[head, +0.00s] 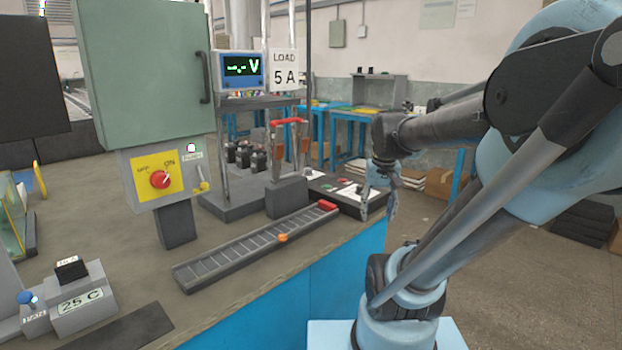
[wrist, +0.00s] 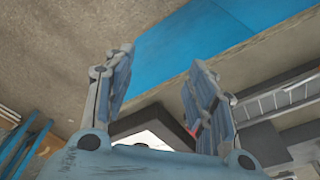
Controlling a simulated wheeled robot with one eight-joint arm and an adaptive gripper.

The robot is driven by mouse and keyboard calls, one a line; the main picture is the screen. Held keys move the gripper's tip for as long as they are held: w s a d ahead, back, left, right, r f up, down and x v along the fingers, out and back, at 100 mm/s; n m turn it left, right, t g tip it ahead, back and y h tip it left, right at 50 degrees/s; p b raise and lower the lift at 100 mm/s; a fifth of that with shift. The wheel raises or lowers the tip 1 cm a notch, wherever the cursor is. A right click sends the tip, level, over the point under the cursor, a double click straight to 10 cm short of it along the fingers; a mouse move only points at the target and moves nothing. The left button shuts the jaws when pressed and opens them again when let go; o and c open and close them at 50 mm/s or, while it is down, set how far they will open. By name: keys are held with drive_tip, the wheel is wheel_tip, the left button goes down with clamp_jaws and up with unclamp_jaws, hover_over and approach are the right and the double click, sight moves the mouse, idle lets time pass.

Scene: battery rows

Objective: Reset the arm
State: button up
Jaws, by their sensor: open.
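My arm reaches in from the right in the head view and bends down at its far end. My gripper (head: 378,205) hangs beside the right end of the workbench (head: 228,262), close to a dark control box there. In the wrist view my gripper (wrist: 160,95) shows two spread fingers with nothing between them that I can see held. The blue side of the bench (wrist: 215,35) lies beyond the fingers. Part of a dark box with a white top (wrist: 150,135) shows behind and below them.
A grey slotted rail (head: 255,245) with an orange slider (head: 282,238) lies along the bench's front. A green cabinet (head: 140,90) with a red rotary switch (head: 160,179) stands at the left. A voltage display (head: 240,70) stands behind. Open floor (head: 490,240) lies right of the bench.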

drive_tip(key=s+f, duration=0.9)
drive_tip(key=shift+f+n+t, duration=0.15)
drive_tip(key=shift+n+t, duration=0.15)
drive_tip(key=shift+n, duration=0.1)
drive_tip(key=c, duration=0.4)
drive_tip(key=shift+a, duration=0.15)
